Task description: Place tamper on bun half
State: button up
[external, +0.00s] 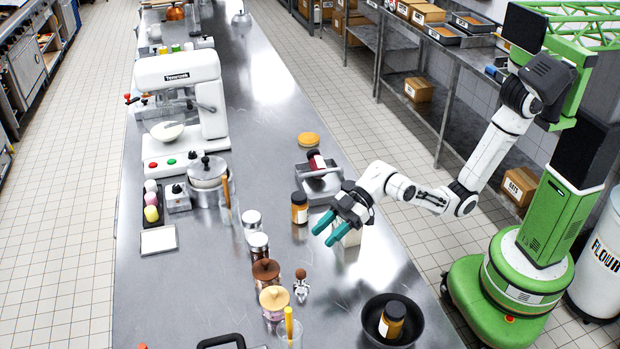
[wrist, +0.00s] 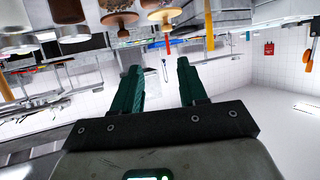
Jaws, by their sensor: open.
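The tamper (external: 301,284), with a round brown knob and a metal body, stands on the steel counter in the external view. It is beside the jars with brown and tan lids. A round golden-brown piece that looks like the bun half (external: 308,139) lies farther back, near the counter's right edge. My gripper (external: 328,232) is open and empty above the counter, behind the tamper and apart from it. In the wrist view, its two teal fingers (wrist: 160,80) are spread with nothing between them. I cannot clearly make out the tamper or the bun half there.
A white container (external: 348,236) is partly hidden behind my gripper. A dark bowl (external: 369,326) holding another amber bottle is at the front right. Several jars line the left; some counter between is bare.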

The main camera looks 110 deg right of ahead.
send_near(303, 270)
jog(key=shift+x, duration=0.9)
jog(key=x, duration=0.5)
jog(key=shift+w+a+f, duration=0.2)
jog(key=shift+a+f, duration=0.05)
jog(key=shift+f, duration=0.05)
jog(key=shift+w+a+p, duration=0.15)
jog(key=shift+w+p, duration=0.25)
jog(key=shift+w, duration=0.1)
jog(key=shift+x, duration=2.1)
jog(key=shift+c, duration=0.2)
grip_shut()
